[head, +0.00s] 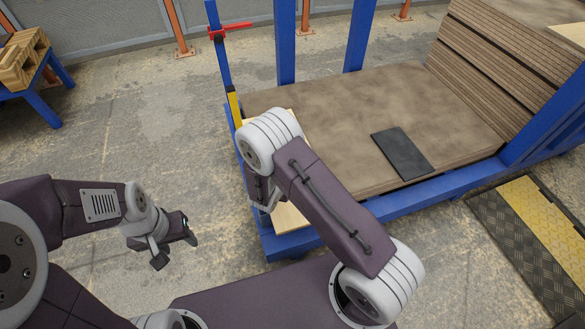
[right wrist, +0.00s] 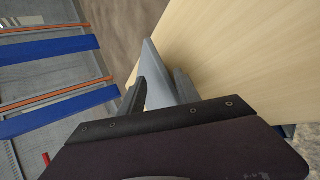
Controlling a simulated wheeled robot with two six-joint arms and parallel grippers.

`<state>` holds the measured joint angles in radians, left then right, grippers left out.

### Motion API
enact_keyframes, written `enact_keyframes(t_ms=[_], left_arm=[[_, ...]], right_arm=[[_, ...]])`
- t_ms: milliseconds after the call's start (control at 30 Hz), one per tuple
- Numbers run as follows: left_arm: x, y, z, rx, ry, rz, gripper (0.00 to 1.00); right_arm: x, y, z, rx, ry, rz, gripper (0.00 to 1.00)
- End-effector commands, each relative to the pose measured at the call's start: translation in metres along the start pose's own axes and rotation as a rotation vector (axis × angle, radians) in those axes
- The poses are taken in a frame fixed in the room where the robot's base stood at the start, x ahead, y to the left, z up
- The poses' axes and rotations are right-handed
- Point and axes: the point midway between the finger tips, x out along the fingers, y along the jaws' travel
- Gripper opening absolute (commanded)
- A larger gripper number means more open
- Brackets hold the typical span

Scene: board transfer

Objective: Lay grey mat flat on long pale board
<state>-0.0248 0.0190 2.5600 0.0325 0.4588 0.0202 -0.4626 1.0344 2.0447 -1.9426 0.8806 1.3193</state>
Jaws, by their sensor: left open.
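The long pale board (head: 290,218) lies at the near left end of the blue-framed rack, mostly hidden under my right arm. It fills the upper right of the right wrist view (right wrist: 260,60). Between the fingers of my right gripper (right wrist: 160,92) is a thin grey sheet, seen nearly edge-on, which looks like the grey mat (right wrist: 155,78). The fingers sit on both sides of it, beside the pale board. The right fingertips are hidden in the head view. My left gripper (head: 177,250) is open and empty over the floor at left, away from the rack.
A dark charcoal mat (head: 402,153) lies flat on the brown board surface (head: 335,110). A stack of brown boards (head: 510,60) rises at the right. Blue posts (head: 285,40) stand behind. A yellow and black plate (head: 545,235) lies at lower right.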

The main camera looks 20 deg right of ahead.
Motion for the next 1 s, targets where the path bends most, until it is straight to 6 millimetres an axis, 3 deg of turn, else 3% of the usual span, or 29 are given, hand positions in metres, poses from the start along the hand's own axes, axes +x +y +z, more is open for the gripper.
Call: enact_keyframes(t_ms=[33, 533, 1000], left_arm=[[-0.011, 0.0, -0.001, 0.0, 0.0, 0.0, 0.52], [-0.058, 0.001, -0.006, 0.0, 0.0, 0.0, 0.52], [-0.055, 0.001, -0.006, 0.0, 0.0, 0.0, 0.52]], right_arm=[[-0.004, 0.006, 0.001, 0.003, 0.005, -0.029, 0.38], [-0.009, 0.005, 0.002, 0.002, 0.058, -0.341, 0.38], [-0.012, -0.002, -0.002, -0.002, 0.071, -0.377, 0.38]])
